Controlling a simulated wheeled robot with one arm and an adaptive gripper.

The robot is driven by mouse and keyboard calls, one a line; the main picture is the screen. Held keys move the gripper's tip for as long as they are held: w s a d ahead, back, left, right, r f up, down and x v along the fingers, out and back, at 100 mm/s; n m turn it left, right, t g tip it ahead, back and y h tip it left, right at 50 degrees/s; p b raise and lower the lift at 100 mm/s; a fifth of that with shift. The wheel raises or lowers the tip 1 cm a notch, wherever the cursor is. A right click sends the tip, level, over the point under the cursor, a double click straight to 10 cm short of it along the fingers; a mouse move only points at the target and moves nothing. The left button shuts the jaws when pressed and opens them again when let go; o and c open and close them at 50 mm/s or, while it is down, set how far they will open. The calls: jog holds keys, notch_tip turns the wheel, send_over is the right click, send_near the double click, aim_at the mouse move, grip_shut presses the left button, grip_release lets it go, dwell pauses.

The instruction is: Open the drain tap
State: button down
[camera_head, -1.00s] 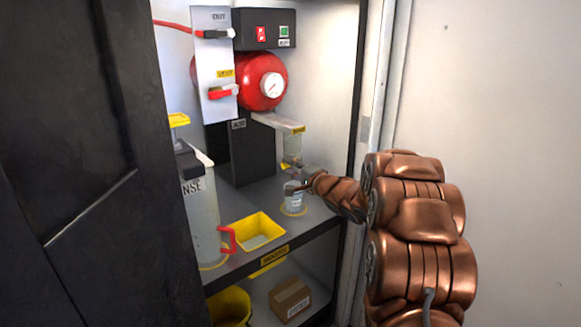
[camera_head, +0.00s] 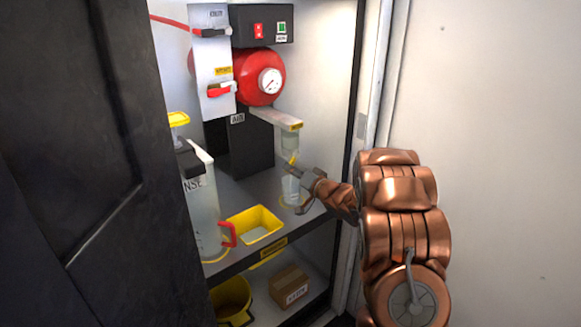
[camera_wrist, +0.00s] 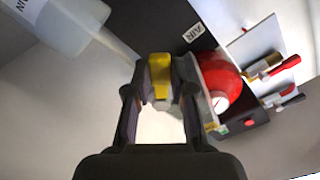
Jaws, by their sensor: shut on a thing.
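The drain tap is a small yellow lever (camera_head: 292,159) under the clear bowl (camera_head: 290,143) that hangs from a grey bracket. In the wrist view the yellow lever (camera_wrist: 160,75) lies between my fingertips. My gripper (camera_head: 295,172) reaches in from the right and is shut on this lever; the wrist view shows its two fingers (camera_wrist: 160,92) on either side. The fingers hide part of the tap body. A clear cup (camera_head: 291,192) stands on the shelf below the tap, partly hidden by my gripper.
A red tank (camera_head: 258,78) and a valve panel (camera_head: 212,60) are above. The dark door (camera_head: 90,170) is at left and the cabinet's frame (camera_head: 383,80) at right.

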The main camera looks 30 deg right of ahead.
jog(key=shift+w+d+f+n+b, duration=0.15)
jog(key=shift+d+n, duration=0.35)
jog(key=shift+n, duration=0.8)
jog(key=shift+w+d+f+n+b, duration=0.1)
jog(key=shift+d+f+n+b, duration=0.25)
jog(key=shift+n, duration=0.95)
jog(key=shift+w+d+f+n, duration=0.1)
jog(key=shift+d+n, duration=0.5)
jog(key=shift+n, duration=0.7)
jog(key=c, duration=1)
grip_release()
jog(key=shift+s, duration=0.1)
jog(key=v, duration=1.2)
